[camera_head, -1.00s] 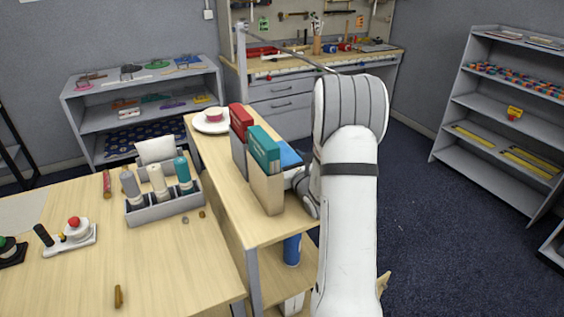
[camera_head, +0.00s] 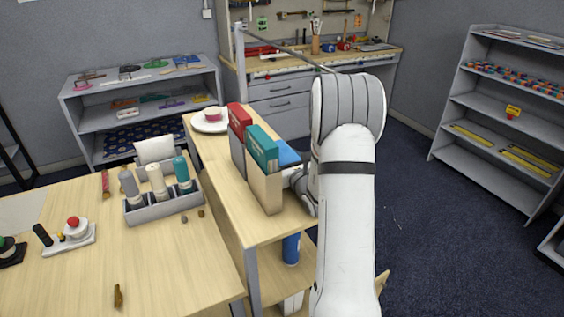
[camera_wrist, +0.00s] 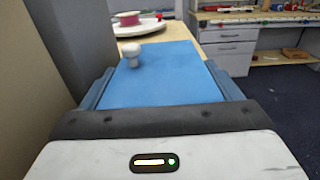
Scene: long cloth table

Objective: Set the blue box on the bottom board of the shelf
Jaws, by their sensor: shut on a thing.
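The blue box (camera_wrist: 160,78) fills the middle of the wrist view, between the two fingers of my gripper (camera_wrist: 158,92), which is shut on it. In the head view only a small part of the blue box (camera_head: 288,155) shows behind the teal-and-tan box. My gripper there is mostly hidden by my arm and that box. The shelf (camera_head: 262,215) has a wooden top board, where the boxes stand, and a lower board (camera_head: 275,280) partly seen below it. I cannot tell whether the blue box touches the top board.
The teal-and-tan box (camera_head: 265,172) and a red-and-grey box (camera_head: 239,135) stand close to the left of the blue box. A white plate with a pink item (camera_head: 211,120) is at the far end. A small white knob-shaped thing (camera_wrist: 131,52) shows near the blue box. A blue can (camera_head: 291,249) stands on the lower board.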

